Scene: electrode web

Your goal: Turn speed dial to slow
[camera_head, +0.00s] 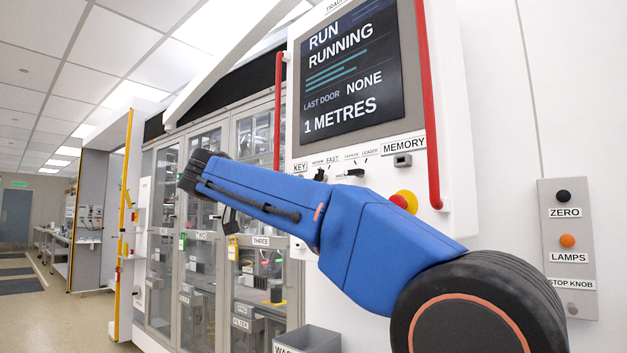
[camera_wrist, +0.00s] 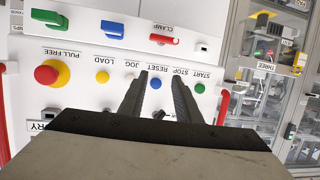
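In the head view the speed dial (camera_head: 320,175) is a small black knob on the white console below the screen. A FAST label is at its upper right; a SLOW label is not readable, and its pointing direction is too small to tell. My blue arm crosses in front of the panel just below the dial. My gripper (camera_wrist: 160,77) shows in the wrist view with two dark fingers apart and nothing visibly held between them. It faces the console's button row, near the blue RESET button (camera_wrist: 155,84). The fingers are not clearly visible in the head view.
A second black selector (camera_head: 355,172) sits right of the dial, beside the MEMORY label. Red rails (camera_head: 428,110) flank the screen (camera_head: 352,75). A red stop knob (camera_wrist: 52,73) and coloured buttons line the panel. Glass doors (camera_head: 205,250) stand left; a grey bin (camera_head: 308,338) is below.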

